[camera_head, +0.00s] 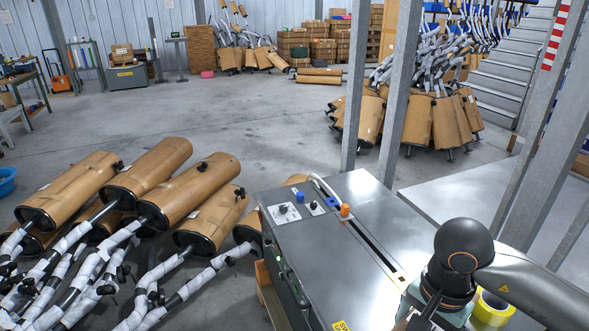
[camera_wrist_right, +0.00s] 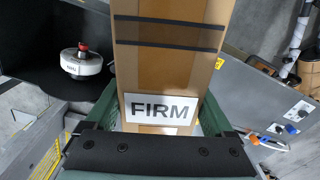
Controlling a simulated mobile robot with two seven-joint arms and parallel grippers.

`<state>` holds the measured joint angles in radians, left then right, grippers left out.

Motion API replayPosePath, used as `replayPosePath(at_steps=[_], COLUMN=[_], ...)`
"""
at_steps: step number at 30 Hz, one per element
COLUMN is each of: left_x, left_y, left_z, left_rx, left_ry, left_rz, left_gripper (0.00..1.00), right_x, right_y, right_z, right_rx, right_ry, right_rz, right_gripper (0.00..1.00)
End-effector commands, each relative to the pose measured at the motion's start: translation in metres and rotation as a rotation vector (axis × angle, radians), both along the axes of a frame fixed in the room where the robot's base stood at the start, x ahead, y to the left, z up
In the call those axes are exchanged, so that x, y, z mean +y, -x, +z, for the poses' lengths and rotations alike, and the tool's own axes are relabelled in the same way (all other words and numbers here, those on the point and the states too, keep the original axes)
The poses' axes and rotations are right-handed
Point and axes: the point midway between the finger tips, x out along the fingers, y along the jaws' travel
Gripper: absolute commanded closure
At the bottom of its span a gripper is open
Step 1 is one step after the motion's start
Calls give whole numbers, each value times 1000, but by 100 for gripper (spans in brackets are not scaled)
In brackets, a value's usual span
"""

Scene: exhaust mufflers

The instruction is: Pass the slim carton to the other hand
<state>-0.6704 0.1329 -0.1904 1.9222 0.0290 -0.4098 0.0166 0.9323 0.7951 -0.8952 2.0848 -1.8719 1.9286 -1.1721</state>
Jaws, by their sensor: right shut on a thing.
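The slim carton (camera_wrist_right: 172,65) is a long brown box with two dark bands and a white label reading FIRM. It fills the middle of the right wrist view, and its far end runs out of the top of the picture. My right gripper (camera_wrist_right: 160,108) has a green finger on each side of the carton and is shut on it. In the head view my right arm reaches in at the lower right, but the carton cannot be made out there. My left gripper is in neither view.
A grey metal machine (camera_head: 352,210) with a slot and coloured knobs stands in front. A yellow tape roll (camera_head: 493,308) lies beside my right arm. Wrapped mufflers (camera_head: 190,190) lie at left. Steel posts (camera_head: 398,90) rise behind the machine. A red-topped white device (camera_wrist_right: 82,62) shows beside the carton.

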Motion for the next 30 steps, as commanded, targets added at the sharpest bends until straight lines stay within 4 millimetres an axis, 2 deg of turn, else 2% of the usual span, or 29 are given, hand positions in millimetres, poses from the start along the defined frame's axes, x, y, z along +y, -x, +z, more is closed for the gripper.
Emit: replayPosePath(at_steps=[3, 9, 15, 25, 30], left_x=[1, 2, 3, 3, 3], left_y=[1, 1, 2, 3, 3], left_z=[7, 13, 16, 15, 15], left_rx=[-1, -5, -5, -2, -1], left_ry=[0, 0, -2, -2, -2], left_rz=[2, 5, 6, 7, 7], left_gripper=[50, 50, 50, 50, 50], right_x=[1, 3, 5, 6, 17], right_y=[-2, -3, -4, -5, -12], right_z=[10, 20, 25, 28, 47], right_rx=[-4, -5, -4, -5, -10], right_ry=[0, 3, 3, 3, 2], right_rz=[233, 594, 818, 887, 883], right_gripper=[90, 90, 90, 90, 90])
